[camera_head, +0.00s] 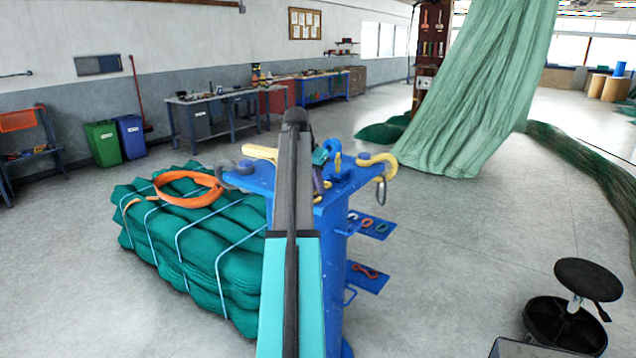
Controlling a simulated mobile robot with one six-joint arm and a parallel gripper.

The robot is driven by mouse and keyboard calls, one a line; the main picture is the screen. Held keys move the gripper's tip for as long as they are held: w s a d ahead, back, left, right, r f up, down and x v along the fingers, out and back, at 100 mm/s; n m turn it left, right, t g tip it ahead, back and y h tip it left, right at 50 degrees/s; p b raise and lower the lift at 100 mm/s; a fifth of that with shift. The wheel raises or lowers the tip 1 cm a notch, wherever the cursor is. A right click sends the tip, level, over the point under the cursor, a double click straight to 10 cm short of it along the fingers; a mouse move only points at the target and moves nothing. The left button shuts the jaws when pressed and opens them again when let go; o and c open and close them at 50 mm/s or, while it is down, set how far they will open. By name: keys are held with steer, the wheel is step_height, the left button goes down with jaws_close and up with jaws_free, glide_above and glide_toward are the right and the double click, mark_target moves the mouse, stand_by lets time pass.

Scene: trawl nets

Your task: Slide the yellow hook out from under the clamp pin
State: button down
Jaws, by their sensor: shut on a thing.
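The yellow hook (380,160) lies at the right end of the blue stand's top plate (345,187), its curved end out past the edge. A dark metal ring (380,192) hangs just below its curve. A blue bent piece (333,147) rises left of the hook; I cannot tell whether it belongs to the clamp. The clamp pin cannot be made out clearly. My grey and turquoise arm stands in front of the plate and hides its middle. My gripper's fingers are hidden behind it, so I cannot see what they touch.
A grey metal hook (236,172) and a pale yellow piece (259,153) are at the plate's left. A strapped green net bale (205,250) with an orange sling (188,202) lies left. A black stool (588,279) stands right. Floor between is clear.

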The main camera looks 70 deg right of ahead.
steer(key=shift+w+a, duration=0.1)
steer(key=shift+a, duration=0.25)
steer(key=c, duration=1.6)
jaws_free()
steer(key=shift+c, duration=0.2)
steer(key=shift+r, duration=0.15)
steer(key=b+v, duration=0.3)
steer(key=v, duration=1)
steer(key=shift+a+r+b, duration=0.15)
steer(key=shift+a+b, duration=0.05)
steer(key=shift+b, duration=0.15)
steer(key=shift+w, duration=0.1)
